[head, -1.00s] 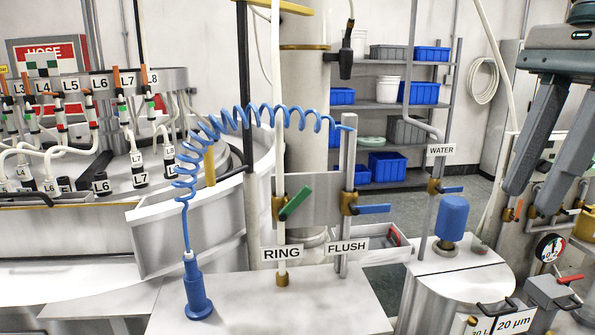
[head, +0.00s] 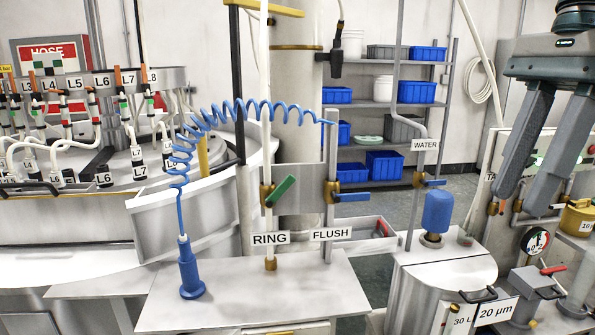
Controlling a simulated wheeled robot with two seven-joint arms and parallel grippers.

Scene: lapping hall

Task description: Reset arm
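My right gripper (head: 522,198) hangs at the upper right of the head view. Its two dark grey fingers point down and stand apart with a gap between them, and nothing is held there. Its fingertips overlap the valves and pipes at the right in the picture; how far apart they are in depth I cannot tell. My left gripper is not in the head view.
A blue nozzle (head: 189,270) on a coiled blue hose (head: 238,106) stands upright on the white bench (head: 330,290). Green and blue valve handles (head: 281,190) are behind it. A blue cylinder (head: 437,212) tops a metal drum (head: 440,268). Blue bins (head: 384,163) fill shelves behind.

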